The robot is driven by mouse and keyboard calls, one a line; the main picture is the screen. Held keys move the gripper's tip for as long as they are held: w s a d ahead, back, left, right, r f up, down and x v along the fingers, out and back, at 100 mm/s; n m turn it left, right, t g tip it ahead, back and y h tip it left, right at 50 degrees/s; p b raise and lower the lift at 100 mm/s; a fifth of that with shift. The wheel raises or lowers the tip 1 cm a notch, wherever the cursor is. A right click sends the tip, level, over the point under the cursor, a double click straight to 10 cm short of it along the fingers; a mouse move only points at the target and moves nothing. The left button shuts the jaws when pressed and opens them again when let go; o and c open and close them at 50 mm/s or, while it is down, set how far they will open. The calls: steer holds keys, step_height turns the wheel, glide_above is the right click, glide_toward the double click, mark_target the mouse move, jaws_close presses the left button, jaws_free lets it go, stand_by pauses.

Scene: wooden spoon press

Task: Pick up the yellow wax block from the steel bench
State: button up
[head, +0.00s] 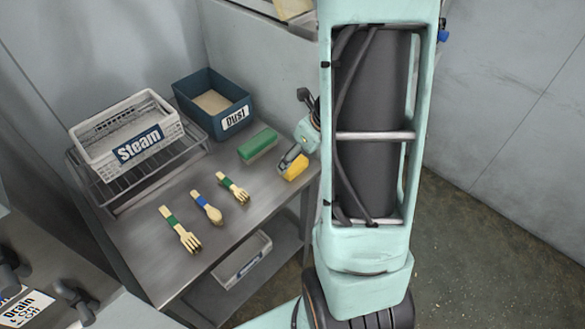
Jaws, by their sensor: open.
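The yellow wax block (295,168) lies on the steel bench (152,258), close to its right edge. My gripper (287,164) is over the block's upper left side, with its fingers pointing down and to the left. The gripper is open. I cannot tell whether a finger touches the block. Part of the block is hidden behind the gripper, and my arm's upright link hides what is right of the bench.
A green block (258,145) lies just left of my gripper. A blue Dust bin (212,103) and a white Steam basket (127,136) on a wire rack stand at the back. Wooden forks (180,230) and a spoon (206,208) lie in front. A white tray (242,262) sits on the lower shelf.

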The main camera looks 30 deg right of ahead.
mark_target(294, 162)
steer(key=b+x, duration=0.2)
steer(key=x, duration=0.3)
steer(key=shift+w+d+f, duration=0.15)
steer(key=shift+w+f, duration=0.15)
steer(key=shift+f, duration=0.05)
steer(key=c, duration=1.3)
steer(key=shift+r, duration=0.15)
steer(key=shift+c, duration=0.2)
